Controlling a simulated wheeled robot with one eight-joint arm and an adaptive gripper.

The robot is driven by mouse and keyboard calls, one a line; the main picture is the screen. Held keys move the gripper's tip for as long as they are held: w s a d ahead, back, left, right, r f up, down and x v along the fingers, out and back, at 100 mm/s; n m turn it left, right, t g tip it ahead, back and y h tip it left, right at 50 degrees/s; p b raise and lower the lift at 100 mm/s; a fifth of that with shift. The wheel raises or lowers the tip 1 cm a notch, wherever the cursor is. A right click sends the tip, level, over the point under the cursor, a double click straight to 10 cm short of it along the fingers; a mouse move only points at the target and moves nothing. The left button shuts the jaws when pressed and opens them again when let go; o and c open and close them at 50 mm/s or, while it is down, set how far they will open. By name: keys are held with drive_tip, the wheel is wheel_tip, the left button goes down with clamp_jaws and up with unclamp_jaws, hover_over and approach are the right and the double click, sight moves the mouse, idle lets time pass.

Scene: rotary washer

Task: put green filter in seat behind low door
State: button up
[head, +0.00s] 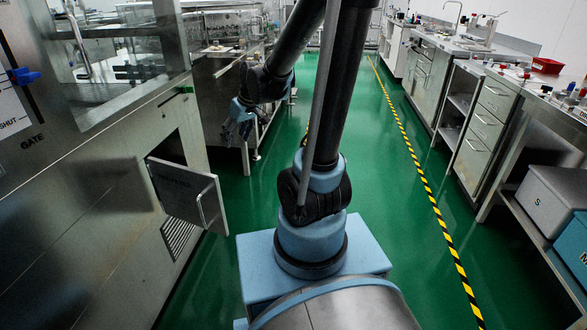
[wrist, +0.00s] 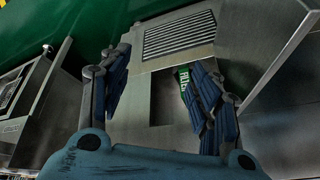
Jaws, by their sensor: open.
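The low door (head: 188,196) stands swung open from the steel machine on the left in the head view. Behind it is a dark opening (head: 170,150), which also shows in the wrist view (wrist: 162,98) beyond my fingers. My gripper (head: 240,118) is in the aisle, apart from the machine and beyond the door; its fingers are spread in the wrist view (wrist: 158,92). A small green patch with white letters (wrist: 183,76) shows beside the right finger, which partly hides it. It may be the green filter; I cannot tell whether it is seated or touching the finger.
A slatted vent (head: 177,240) lies below the opening; in the wrist view the vent (wrist: 180,36) is above it. The green floor (head: 395,220) between is clear.

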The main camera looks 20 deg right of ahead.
drive_tip(key=s+d+f+m+h, duration=0.1)
drive_tip(key=s+d+m, duration=0.2)
drive_tip(key=s+d, duration=0.4)
drive_tip(key=s+d+f+m+g+h, duration=0.1)
drive_tip(key=s+d+m+h, duration=0.1)
drive_tip(key=s+d, duration=0.6)
drive_tip(key=s+m, duration=0.1)
drive_tip(key=s, duration=0.6)
drive_tip(key=shift+d+h, duration=0.2)
drive_tip(key=shift+h, duration=0.1)
drive_tip(key=shift+w+f, duration=0.2)
drive_tip(key=shift+w, duration=0.35)
drive_tip(key=shift+c, duration=0.4)
